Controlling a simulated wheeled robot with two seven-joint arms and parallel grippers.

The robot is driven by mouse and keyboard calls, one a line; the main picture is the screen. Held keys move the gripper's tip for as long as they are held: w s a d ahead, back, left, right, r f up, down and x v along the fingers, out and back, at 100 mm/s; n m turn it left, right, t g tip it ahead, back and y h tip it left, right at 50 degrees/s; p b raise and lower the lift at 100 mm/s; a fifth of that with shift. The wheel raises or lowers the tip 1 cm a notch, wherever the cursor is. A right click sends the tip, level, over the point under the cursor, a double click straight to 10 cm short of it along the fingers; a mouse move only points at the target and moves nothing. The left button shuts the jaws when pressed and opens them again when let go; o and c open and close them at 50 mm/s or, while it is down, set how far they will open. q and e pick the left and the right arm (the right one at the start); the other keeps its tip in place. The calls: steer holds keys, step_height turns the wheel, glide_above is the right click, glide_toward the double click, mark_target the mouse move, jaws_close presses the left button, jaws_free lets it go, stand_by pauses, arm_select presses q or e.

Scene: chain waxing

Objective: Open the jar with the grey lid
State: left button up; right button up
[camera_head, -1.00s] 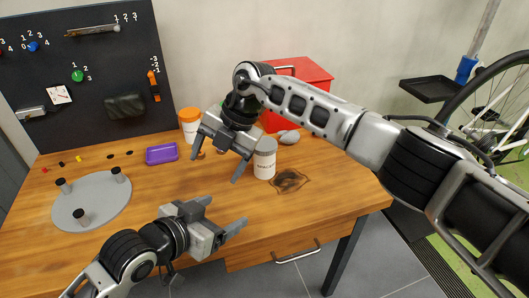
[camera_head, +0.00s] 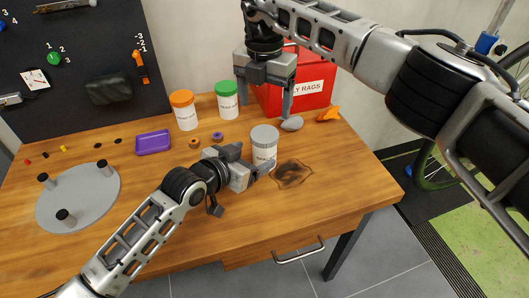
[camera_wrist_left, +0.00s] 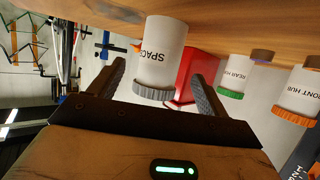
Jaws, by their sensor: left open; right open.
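The white jar with the grey lid (camera_head: 264,133) stands upright on the wooden table, its lid on. In the left wrist view the jar (camera_wrist_left: 160,50) appears upside down, with part of its label readable as "SPACE". My left gripper (camera_head: 256,159) is open and low beside the jar. In the left wrist view its fingers (camera_wrist_left: 160,82) point toward the jar, one on each side; I cannot tell if they touch it. My right gripper (camera_head: 266,108) is open and empty, fingers pointing down, above and behind the jar.
An orange-lidded jar (camera_head: 184,112) and a green-lidded jar (camera_head: 227,101) stand to the left behind. A red rags box (camera_head: 312,95), a grey rounded object (camera_head: 292,124) and an orange object (camera_head: 329,114) lie behind right.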

mark_target(258, 152)
arm_select(q)
steer(key=x, duration=0.6)
steer(key=shift+f, duration=0.1)
jaws_close()
arm_select(e)
steer(key=m, duration=0.8)
steer(key=shift+f+m, duration=0.1)
steer(key=shift+m, duration=0.2)
steer(key=shift+f, duration=0.2)
step_height(258, 152, down, 8)
steer(key=shift+r, duration=0.25)
steer(key=shift+c, duration=0.3)
